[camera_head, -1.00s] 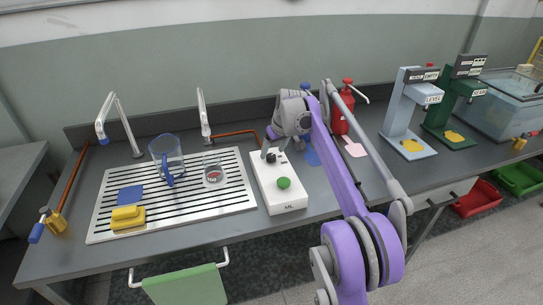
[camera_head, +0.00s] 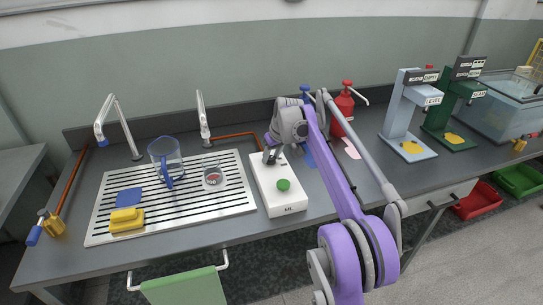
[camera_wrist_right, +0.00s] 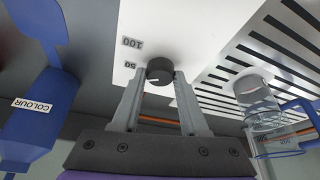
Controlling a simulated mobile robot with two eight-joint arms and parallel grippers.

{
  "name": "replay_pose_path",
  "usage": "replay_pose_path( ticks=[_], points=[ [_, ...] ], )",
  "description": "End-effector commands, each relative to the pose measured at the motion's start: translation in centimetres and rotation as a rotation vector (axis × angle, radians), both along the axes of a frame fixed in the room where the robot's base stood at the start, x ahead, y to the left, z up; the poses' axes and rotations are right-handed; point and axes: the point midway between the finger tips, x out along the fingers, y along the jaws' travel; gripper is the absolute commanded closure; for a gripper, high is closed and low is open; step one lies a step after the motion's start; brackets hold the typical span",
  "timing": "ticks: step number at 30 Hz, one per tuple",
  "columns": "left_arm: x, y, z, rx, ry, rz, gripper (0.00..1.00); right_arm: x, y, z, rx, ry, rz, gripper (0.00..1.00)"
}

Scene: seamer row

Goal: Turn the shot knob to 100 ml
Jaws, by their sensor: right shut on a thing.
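The shot knob (camera_wrist_right: 160,71) is a small black dial on the white dispenser box (camera_head: 264,187), which also has a green button (camera_head: 284,185) and an "ML" label. In the right wrist view the printed marks 50 (camera_wrist_right: 130,65) and 100 (camera_wrist_right: 132,42) stand beside the knob, upside down in the picture. A pale line on the knob points roughly left, below the 50 mark. My right gripper (camera_head: 271,157) is at the far end of the box, shut with its fingers on both sides of the knob. In the head view it mostly hides the knob. My left gripper is not in view.
A slotted drain board (camera_head: 105,205) to the left holds a blue-handled jug (camera_head: 164,155), a clear beaker (camera_head: 212,178) and a yellow sponge (camera_head: 127,219). A red bottle (camera_head: 341,112) stands behind my right arm. Blue (camera_head: 397,120) and green (camera_head: 446,115) stands are to the right.

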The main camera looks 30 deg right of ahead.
Motion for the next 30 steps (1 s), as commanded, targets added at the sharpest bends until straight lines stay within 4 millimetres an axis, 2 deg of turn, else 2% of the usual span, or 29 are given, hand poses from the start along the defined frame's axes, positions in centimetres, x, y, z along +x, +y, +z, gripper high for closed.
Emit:
replay_pose_path(
  ticks=[8, 14, 30],
  points=[
    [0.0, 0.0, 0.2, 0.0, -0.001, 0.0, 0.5, 0.0, 0.1, 0.1, 0.001, 0.0, -0.027, 1.0],
    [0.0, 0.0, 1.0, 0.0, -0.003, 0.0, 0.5, 0.0, 0.1, 0.2, 0.0, -0.001, -0.117, 1.0],
    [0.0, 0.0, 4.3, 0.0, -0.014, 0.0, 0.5, 0.2, 0.4, 0.3, -0.002, -0.002, -0.597, 1.0]
  ],
)
